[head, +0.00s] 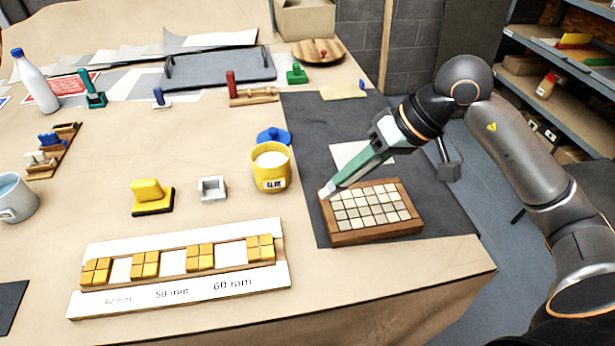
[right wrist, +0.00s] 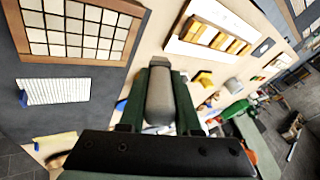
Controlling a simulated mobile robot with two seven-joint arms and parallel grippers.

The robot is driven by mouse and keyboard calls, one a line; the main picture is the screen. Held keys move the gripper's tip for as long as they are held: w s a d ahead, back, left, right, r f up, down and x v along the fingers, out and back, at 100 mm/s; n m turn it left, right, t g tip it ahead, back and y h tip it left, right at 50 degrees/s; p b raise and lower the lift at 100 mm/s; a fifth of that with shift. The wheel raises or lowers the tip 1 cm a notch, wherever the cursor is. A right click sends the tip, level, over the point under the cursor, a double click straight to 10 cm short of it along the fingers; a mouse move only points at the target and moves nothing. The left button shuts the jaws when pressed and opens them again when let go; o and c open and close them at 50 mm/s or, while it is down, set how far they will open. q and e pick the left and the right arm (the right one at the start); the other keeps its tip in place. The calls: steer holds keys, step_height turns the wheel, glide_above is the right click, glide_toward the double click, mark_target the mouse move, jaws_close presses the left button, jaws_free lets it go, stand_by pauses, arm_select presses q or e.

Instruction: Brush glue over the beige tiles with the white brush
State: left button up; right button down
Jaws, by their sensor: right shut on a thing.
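Beige tiles (head: 370,208) lie in rows inside a brown wooden frame (head: 378,236) on the dark mat at the right of the table. They also show at the upper left of the right wrist view (right wrist: 68,30). My right gripper (head: 350,177) reaches down from the right over the far left corner of the frame. It is shut on the white brush (head: 328,191), whose pale end points at the tiles' left edge. Whether it touches them I cannot tell. My left gripper is not in view.
A yellow mug (head: 270,178) with white contents stands left of the frame, a blue lid (head: 274,136) behind it. A white rack (head: 180,295) with yellow tiles lies in front. A yellow sponge-like block (head: 150,195) and small white holder (head: 212,189) stand left.

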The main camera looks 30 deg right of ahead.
steer(key=d+r, duration=0.3)
steer(key=r, duration=0.1)
arm_select(q)
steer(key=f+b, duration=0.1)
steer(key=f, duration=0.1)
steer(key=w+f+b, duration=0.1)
steer(key=b, duration=0.1)
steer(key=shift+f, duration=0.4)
arm_select(e)
steer(key=shift+t+h, duration=0.3)
steer(key=shift+t, duration=0.1)
step_height(320, 180, down, 5)
steer(key=shift+d+r, duration=0.1)
steer(key=shift+d, duration=0.05)
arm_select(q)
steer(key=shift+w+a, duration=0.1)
arm_select(e)
steer(key=shift+m, duration=0.3)
